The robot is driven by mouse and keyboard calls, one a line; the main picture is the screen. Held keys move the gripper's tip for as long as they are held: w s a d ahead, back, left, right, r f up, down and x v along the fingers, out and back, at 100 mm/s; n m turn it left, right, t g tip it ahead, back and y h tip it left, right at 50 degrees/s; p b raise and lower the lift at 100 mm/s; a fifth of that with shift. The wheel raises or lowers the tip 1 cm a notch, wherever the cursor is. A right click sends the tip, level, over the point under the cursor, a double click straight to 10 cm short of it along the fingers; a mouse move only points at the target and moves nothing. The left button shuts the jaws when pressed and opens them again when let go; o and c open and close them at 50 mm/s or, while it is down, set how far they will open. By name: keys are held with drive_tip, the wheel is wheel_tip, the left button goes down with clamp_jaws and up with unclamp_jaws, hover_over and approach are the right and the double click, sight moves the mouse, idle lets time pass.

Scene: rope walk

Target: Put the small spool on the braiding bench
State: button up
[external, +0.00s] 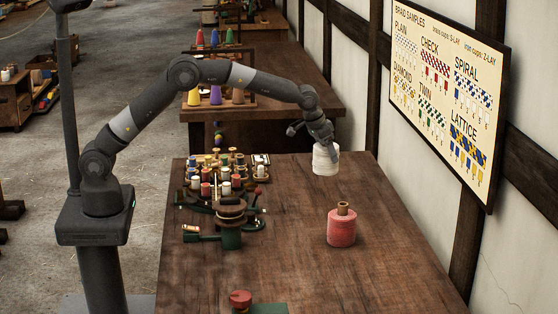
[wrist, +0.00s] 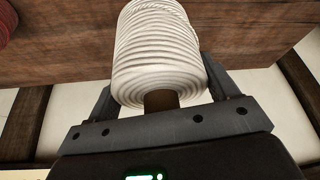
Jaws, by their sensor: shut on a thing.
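A spool wound with white cord (external: 325,160) is at the far right end of the dark wooden braiding bench (external: 285,265). My gripper (external: 322,142) is shut on this white spool from above. The wrist view shows the white spool (wrist: 158,50) between the two fingers, with its brown core end toward my palm. I cannot tell whether its base touches the bench top. A pink-red spool with a brown core (external: 341,230) stands upright on the bench, nearer the camera. Its edge also shows in the wrist view (wrist: 6,22).
A braiding device with several small bobbins (external: 228,200) fills the bench's left part. A red-topped item (external: 240,298) and a green piece (external: 268,309) are at the near edge. Another bench with coloured cones (external: 215,95) stands behind. A wall with a sample board (external: 447,90) is at right.

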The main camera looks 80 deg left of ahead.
drive_tip(key=s+d+m+h, duration=0.1)
drive_tip(key=s+d+m, duration=0.35)
drive_tip(key=d, duration=0.85)
drive_tip(key=s+d+m+h, duration=0.1)
drive_tip(key=s+d, duration=0.6)
drive_tip(key=d, duration=0.6)
drive_tip(key=s+d+m+h, duration=0.1)
drive_tip(key=s+d+m, duration=0.35)
drive_tip(key=d, duration=0.85)
drive_tip(key=s+d+m+g+h, duration=0.1)
drive_tip(key=s+d+m, duration=0.35)
drive_tip(key=s, duration=0.75)
drive_tip(key=s+d+m+g+h, duration=0.1)
drive_tip(key=s+d, duration=0.7)
drive_tip(key=s, duration=0.4)
drive_tip(key=s+d+m+g+h, duration=0.15)
drive_tip(key=s+d, duration=0.45)
drive_tip(key=s, duration=0.7)
drive_tip(key=shift+m+y, duration=0.4)
drive_tip(key=shift+y, duration=0.05)
drive_tip(key=shift+w+a+f, duration=0.25)
drive_tip(key=shift+w+f, duration=1.55)
drive_tip(key=shift+w, duration=0.1)
drive_tip(key=shift+w+a+f, duration=0.2)
drive_tip(key=shift+w+f, duration=1.55)
drive_tip(key=shift+w, duration=0.15)
drive_tip(key=shift+w+a+f, duration=0.25)
drive_tip(key=shift+w+f, duration=1.55)
drive_tip(key=shift+w, duration=0.1)
drive_tip(key=shift+f, duration=0.1)
